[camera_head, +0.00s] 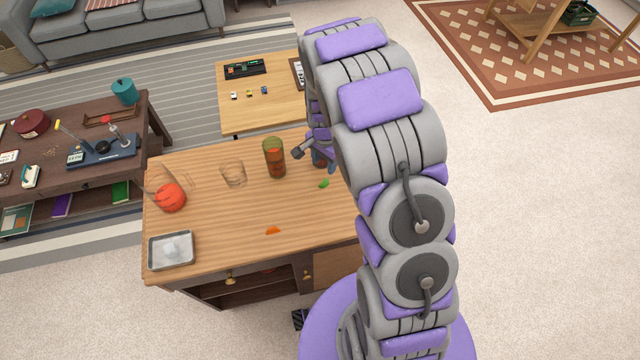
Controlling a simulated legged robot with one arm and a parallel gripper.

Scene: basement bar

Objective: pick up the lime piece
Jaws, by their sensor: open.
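The lime piece (324,183) is a small green wedge lying on the wooden bar top (205,240), near my arm. My gripper (311,156) is partly hidden behind my arm. Its visible finger juts out to the left, behind and above the lime piece in the picture. The gripper is open, and the lime piece lies apart from it on the wood. I cannot tell the exact height of the fingers over the top.
A tall glass with a reddish-brown drink (274,158) stands just left of the gripper. A clear glass (233,174), a red round object (170,197), a metal tray (172,251) and an orange piece (272,230) are also on top. The front middle is mostly clear.

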